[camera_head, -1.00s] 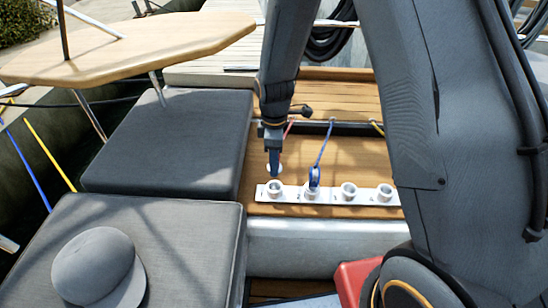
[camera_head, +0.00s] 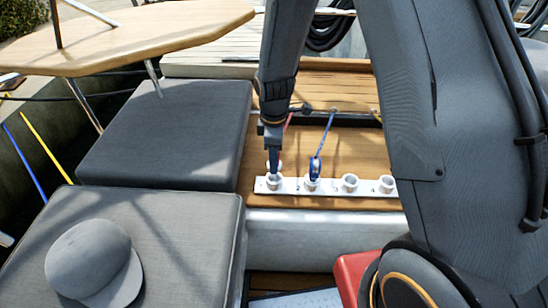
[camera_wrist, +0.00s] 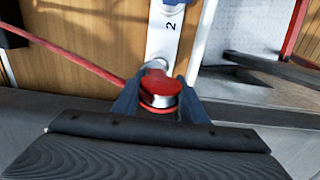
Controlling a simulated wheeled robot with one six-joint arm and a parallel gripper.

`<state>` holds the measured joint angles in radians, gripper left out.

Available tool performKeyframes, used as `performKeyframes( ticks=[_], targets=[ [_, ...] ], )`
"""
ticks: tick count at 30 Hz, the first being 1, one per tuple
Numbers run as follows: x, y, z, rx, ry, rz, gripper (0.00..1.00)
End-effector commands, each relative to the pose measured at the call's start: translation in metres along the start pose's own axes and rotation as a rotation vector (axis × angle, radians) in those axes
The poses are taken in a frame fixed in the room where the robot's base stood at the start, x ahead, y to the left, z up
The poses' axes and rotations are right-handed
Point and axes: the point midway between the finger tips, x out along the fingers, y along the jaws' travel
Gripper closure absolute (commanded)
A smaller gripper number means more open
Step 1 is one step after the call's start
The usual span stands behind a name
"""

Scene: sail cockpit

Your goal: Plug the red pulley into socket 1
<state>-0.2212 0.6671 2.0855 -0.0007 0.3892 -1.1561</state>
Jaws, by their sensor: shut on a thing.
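The red pulley (camera_wrist: 160,92) is between my gripper's fingers (camera_wrist: 160,103) in the wrist view, with its red rope (camera_wrist: 70,58) running off to the left. My gripper (camera_head: 274,170) points down at the leftmost socket (camera_head: 274,184) of the white socket strip (camera_head: 331,187) in the head view. The fingers hide the pulley there. I cannot tell whether the pulley is seated in the socket or just above it. The strip carries a "2" in the wrist view, beyond the pulley.
A blue pulley (camera_head: 315,170) on a blue rope stands at the second socket, close to the right of my gripper. Two more sockets (camera_head: 350,183) to the right look empty. Grey cushions (camera_head: 170,130), a cap (camera_head: 88,255) and a wooden table (camera_head: 150,38) lie left.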

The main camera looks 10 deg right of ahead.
Motion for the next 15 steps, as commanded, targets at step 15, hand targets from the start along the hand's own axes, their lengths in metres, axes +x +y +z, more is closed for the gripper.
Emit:
performKeyframes(
  ticks=[15],
  targets=[
    [-0.001,-0.013,0.0,-0.001,0.0,0.0,1.0]
  ],
)
